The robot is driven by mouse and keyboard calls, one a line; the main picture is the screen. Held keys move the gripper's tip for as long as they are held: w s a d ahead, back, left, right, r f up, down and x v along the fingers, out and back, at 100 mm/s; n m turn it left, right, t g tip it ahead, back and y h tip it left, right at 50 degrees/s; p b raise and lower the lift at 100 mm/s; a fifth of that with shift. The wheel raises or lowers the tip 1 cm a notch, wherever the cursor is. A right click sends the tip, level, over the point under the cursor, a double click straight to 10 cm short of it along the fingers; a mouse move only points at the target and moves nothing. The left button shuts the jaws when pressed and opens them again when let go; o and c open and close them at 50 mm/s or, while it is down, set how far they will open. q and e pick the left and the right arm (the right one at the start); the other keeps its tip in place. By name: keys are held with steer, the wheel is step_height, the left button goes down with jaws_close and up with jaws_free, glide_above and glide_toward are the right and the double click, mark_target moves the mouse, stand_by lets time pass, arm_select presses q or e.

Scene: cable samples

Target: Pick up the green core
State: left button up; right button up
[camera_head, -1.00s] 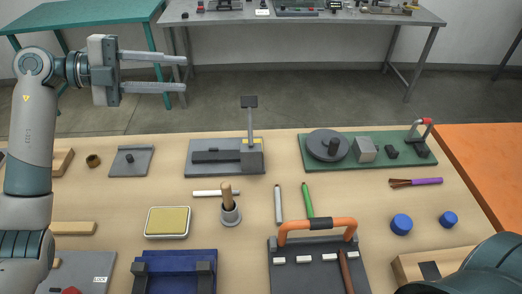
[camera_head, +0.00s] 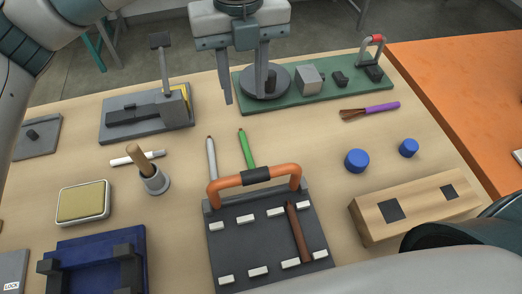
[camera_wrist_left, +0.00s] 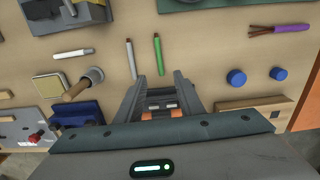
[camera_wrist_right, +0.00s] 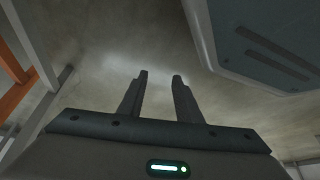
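The green core (camera_head: 246,149) is a thin green rod with a dark tip. It lies on the table beside a grey-white rod (camera_head: 211,158), behind the orange-handled rack. My left gripper (camera_head: 245,97) is open and empty, pointing down above the table, above and behind the core in the head view. In the left wrist view the green core (camera_wrist_left: 158,55) lies beyond the open fingertips (camera_wrist_left: 159,76), roughly in line with the gap. My right gripper (camera_wrist_right: 158,78) is open and empty in the right wrist view; the head view does not show its fingers.
The dark rack (camera_head: 215,232) with an orange handle (camera_head: 256,176) stands close in front of the core. A wooden-handled tool in a grey cup (camera_head: 156,181) stands to the left. Behind is a green board (camera_head: 306,90). Table to the core's right is clear up to two blue caps (camera_head: 357,161).

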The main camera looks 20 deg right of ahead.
mark_target(248, 148)
arm_select(q)
steer(key=shift+a, duration=0.1)
steer(key=shift+f, duration=0.1)
